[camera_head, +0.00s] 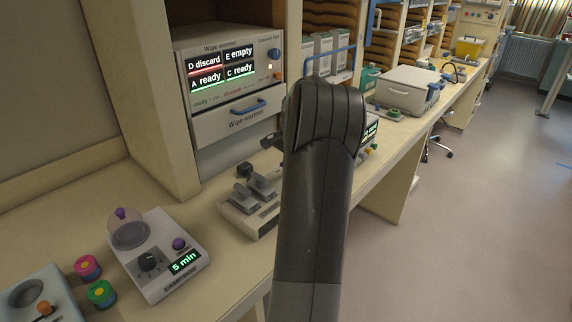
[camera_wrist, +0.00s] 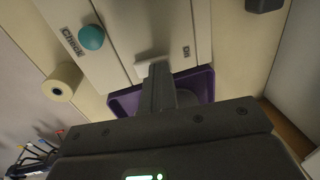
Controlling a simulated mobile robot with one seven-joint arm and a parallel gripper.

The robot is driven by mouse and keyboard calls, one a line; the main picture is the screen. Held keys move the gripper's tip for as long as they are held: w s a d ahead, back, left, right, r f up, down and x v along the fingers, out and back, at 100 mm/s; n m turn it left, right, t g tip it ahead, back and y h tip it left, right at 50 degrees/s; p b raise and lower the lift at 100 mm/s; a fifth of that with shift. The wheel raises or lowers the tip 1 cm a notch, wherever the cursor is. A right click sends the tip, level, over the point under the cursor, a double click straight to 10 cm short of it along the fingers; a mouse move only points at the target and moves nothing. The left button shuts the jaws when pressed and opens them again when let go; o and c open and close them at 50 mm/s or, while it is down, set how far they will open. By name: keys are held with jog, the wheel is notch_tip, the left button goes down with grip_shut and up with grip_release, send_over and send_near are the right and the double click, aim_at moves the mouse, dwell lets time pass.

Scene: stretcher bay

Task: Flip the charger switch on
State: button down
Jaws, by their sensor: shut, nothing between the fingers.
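A pale device, labelled "Check", shows in the wrist view with a teal knob (camera_wrist: 91,37) and a small white piece (camera_wrist: 150,66), which may be a switch. No charger label is readable, so I cannot tell which device is the charger. My gripper (camera_wrist: 158,76) is shut and empty, its fingertips close below the white piece; I cannot tell whether they touch it. A purple tray-like part (camera_wrist: 125,102) lies around the fingers. In the head view my own arm hides the gripper and whatever is in front of it.
Left of my arm, a pale unit with grey levers (camera_head: 256,203) stands on the counter (camera_head: 205,225). A timer device showing "5 min" (camera_head: 160,262) is at lower left. The wipe warmer (camera_head: 222,75) stands behind. A cream roll (camera_wrist: 63,82) is beside the device.

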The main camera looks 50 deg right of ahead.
jog(key=shift+s+f, duration=0.2)
jog(key=shift+s, duration=0.4)
notch_tip(320, 180, up, 14)
jog(key=s, duration=0.2)
jog(key=shift+s, duration=0.15)
jog(key=shift+w+r+t, duration=0.2)
jog(key=shift+w+t, duration=0.2)
jog(key=shift+w, duration=0.05)
dwell(0.3)
